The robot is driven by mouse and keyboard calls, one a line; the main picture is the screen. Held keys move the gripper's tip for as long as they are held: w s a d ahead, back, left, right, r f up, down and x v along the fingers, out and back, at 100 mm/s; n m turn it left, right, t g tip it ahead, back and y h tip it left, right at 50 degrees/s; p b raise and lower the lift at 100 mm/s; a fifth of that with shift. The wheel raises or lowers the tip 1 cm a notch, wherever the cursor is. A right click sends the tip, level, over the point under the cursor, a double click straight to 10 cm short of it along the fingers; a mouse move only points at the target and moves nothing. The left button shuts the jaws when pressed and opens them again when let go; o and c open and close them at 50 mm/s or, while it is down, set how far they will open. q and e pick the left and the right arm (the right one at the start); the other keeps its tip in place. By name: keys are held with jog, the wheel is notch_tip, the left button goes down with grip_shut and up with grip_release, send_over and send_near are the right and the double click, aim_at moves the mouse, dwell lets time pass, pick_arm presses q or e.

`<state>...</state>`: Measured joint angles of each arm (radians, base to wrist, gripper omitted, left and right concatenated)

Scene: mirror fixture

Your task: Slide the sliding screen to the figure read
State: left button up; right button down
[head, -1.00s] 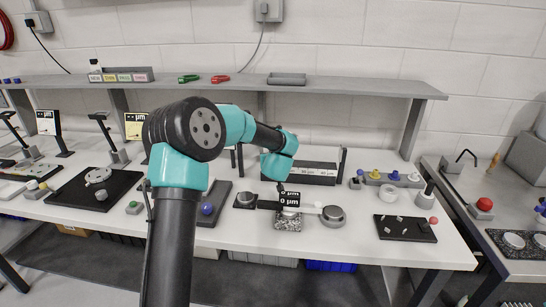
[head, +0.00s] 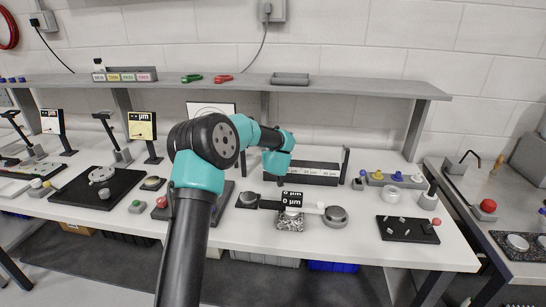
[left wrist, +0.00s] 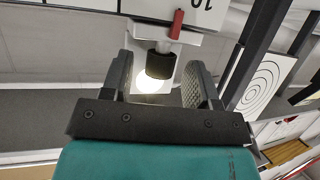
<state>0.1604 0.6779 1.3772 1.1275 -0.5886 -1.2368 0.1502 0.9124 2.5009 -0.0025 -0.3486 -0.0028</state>
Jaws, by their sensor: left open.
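My left gripper (left wrist: 158,82) is open. A black cylindrical knob (left wrist: 160,65) with a red marker (left wrist: 176,24) stands between its fingers in the left wrist view; I cannot tell if they touch it. A white card (left wrist: 205,12) with large black digits, partly cut off, is just beyond. In the head view the gripper's end is over the left end of a dark rail (head: 312,172) with white number labels; the arm hides its fingertips. A small black display (head: 291,198) in front of it shows "0" and "0 µm". I cannot clearly identify the sliding screen. My right gripper is not in view.
A white panel with rings (left wrist: 268,82) stands beside the gripper in the left wrist view. A grey shelf (head: 370,88) runs behind the bench. A round grey stand (head: 335,213) and a dark tray (head: 405,229) are to the right. Dark posts rise near the gripper.

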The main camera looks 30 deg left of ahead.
pick_arm(q)
grip_shut()
dwell(0.6)
